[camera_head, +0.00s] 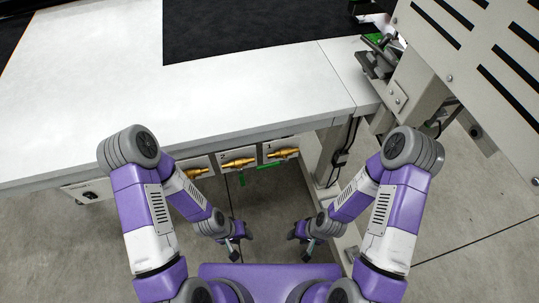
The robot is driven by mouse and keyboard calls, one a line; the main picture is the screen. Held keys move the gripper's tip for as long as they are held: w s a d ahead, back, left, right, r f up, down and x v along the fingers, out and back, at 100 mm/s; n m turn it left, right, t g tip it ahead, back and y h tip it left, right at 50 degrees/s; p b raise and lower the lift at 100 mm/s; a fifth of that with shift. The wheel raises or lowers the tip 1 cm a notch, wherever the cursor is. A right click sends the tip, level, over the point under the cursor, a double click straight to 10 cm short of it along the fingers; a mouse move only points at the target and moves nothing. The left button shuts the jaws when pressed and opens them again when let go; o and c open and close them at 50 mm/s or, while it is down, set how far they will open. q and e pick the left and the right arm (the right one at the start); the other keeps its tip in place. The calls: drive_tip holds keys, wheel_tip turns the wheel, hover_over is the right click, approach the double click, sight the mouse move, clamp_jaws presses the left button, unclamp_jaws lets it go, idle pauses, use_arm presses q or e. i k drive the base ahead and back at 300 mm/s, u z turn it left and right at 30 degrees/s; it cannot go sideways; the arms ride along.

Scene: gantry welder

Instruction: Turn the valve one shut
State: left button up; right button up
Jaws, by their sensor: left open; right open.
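Several brass valves are mounted on white plates under the front edge of the table. Valve one (283,153), on the plate marked 1, is the rightmost; its green handle (268,166) lies roughly sideways along the plate's lower edge. Valve two (238,162) is to its left, with a small green handle (242,179) pointing down. Another valve (196,172) is partly hidden by my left arm. My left gripper (234,253) and my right gripper (307,254) are both open and empty, low in front of the valves and apart from them.
The white table (110,85) with a black mat (240,28) overhangs the valves. A table leg (325,155) and cables (345,145) stand right of valve one. A slotted grey machine housing (480,70) is at the right. The space between my grippers is clear.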

sight(268, 166)
drive_tip(key=k, duration=0.95)
drive_tip(key=u, duration=1.75)
drive_tip(key=i, duration=0.9)
drive_tip(key=z, duration=1.4)
